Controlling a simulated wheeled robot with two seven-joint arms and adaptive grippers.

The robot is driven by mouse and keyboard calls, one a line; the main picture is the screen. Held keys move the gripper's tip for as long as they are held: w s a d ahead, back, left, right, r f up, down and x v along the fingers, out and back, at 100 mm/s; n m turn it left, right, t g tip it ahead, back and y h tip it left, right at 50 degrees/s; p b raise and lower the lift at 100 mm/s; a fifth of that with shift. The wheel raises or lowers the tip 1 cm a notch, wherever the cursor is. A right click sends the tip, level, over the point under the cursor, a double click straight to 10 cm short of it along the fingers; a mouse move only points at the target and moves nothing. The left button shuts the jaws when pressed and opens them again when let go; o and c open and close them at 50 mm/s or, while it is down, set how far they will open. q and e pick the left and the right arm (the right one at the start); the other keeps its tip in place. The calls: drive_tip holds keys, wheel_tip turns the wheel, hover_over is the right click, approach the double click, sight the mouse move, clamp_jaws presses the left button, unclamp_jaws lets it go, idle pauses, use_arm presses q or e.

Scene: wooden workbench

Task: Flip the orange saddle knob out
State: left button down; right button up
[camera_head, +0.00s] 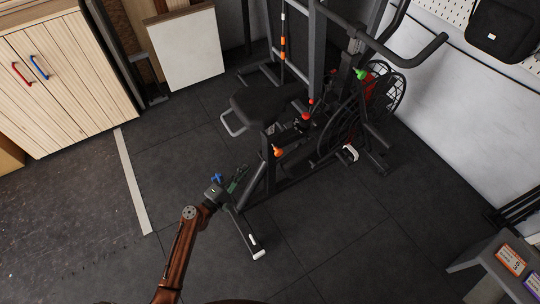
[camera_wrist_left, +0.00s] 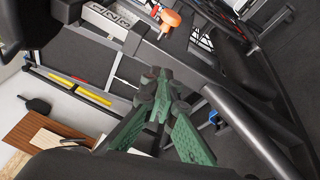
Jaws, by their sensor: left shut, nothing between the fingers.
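The orange saddle knob (camera_head: 278,151) sits on the seat post of a black exercise bike, below the black saddle (camera_head: 268,108). In the left wrist view the orange knob (camera_wrist_left: 171,18) shows at the top, beyond the fingertips. My left gripper (camera_head: 242,173) is close to the bike's rear frame, left of and below the knob, and apart from it. Its green fingers (camera_wrist_left: 160,84) have their dark tips together with nothing between them. Which way the knob is flipped is too small to tell. My right gripper is not in view.
The bike's rear foot bar (camera_head: 243,234) lies just below my left gripper. A grey handle loop (camera_head: 232,123) hangs near the saddle. A green knob (camera_head: 360,73) and red parts are farther up the bike.

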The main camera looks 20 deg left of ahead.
sight(278, 155)
use_arm(q)
drive_tip(key=b+x, duration=0.1)
drive_tip(key=x, duration=0.9)
drive_tip(key=shift+s+d+r+p, duration=0.1)
drive_tip(key=shift+d+r+p, duration=0.1)
drive_tip(key=shift+d, duration=0.45)
drive_tip(key=shift+d+r+p, duration=0.15)
drive_tip(key=shift+d+p, duration=0.1)
drive_tip(key=shift+d, duration=0.35)
drive_tip(key=shift+s+d+r+p, duration=0.1)
drive_tip(key=shift+d+r+p, duration=0.1)
drive_tip(key=shift+d, duration=0.45)
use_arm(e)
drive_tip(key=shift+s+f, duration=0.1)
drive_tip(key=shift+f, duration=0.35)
use_arm(q)
drive_tip(key=shift+s+d, duration=0.45)
drive_tip(key=shift+d, duration=0.2)
drive_tip(key=shift+s+d, duration=0.5)
drive_tip(key=shift+d, duration=0.15)
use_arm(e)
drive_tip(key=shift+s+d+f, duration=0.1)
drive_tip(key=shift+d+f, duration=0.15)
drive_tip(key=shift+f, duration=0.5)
